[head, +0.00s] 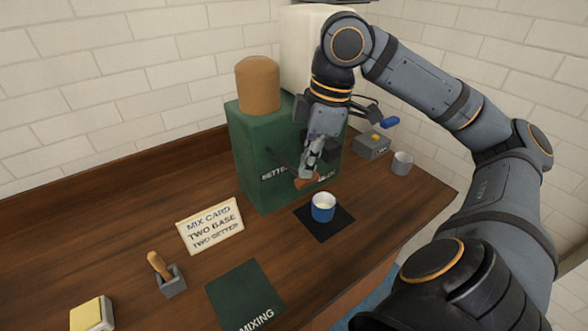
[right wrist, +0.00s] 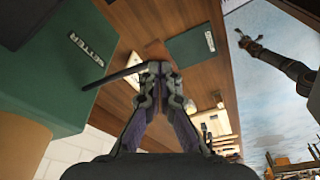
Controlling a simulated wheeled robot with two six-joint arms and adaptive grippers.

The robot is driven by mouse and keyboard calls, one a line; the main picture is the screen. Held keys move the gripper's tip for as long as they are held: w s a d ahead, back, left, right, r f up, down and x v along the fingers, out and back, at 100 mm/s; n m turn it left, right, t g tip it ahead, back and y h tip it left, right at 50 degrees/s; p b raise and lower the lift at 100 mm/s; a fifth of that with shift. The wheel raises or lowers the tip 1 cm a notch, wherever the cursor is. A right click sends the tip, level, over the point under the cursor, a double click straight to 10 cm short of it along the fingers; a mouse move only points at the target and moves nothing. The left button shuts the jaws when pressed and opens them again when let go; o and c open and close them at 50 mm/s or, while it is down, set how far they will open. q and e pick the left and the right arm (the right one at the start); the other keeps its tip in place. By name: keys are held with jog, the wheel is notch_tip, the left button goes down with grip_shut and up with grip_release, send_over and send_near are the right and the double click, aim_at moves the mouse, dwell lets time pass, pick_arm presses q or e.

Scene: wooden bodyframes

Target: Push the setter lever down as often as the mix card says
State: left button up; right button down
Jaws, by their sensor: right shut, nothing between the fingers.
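The green setter box (head: 262,150) stands at the back, its lettering partly covered by my right arm. Its dark lever rod (head: 283,160) sticks out from the front and slopes down to a brown knob (head: 305,183). My right gripper (head: 314,165) is shut and empty, with its fingertips at the lever's outer end, just above the knob. In the right wrist view the rod (right wrist: 120,74) runs to the fingertips (right wrist: 157,68); contact is unclear. The mix card (head: 210,226) reads "TWO BASE" and "TWO SETTER". A blue cup (head: 322,212) with pale contents stands below the lever.
The cup is on a black mat (head: 312,226). A grey box (head: 372,147) with a blue-tipped lever and a grey cup (head: 402,164) stand right. A wooden-handled tool (head: 158,265), yellow-topped block (head: 90,314) and green mixing mat (head: 240,292) lie in front. My left arm (right wrist: 285,65) shows small.

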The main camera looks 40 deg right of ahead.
jog(key=shift+f+b, duration=1.65)
jog(key=shift+f, duration=0.2)
jog(key=shift+r, duration=0.1)
notch_tip(320, 180, up, 6)
jog(key=p, duration=0.6)
jog(key=shift+r+p, duration=0.25)
jog(key=shift+p, duration=0.1)
jog(key=shift+f, duration=0.1)
jog(key=shift+f+b, duration=3.1)
jog(key=shift+b, duration=0.15)
notch_tip(320, 180, up, 6)
jog(key=p, duration=0.6)
jog(key=shift+r, duration=0.2)
jog(key=shift+r+p, duration=0.1)
jog(key=shift+p, duration=0.25)
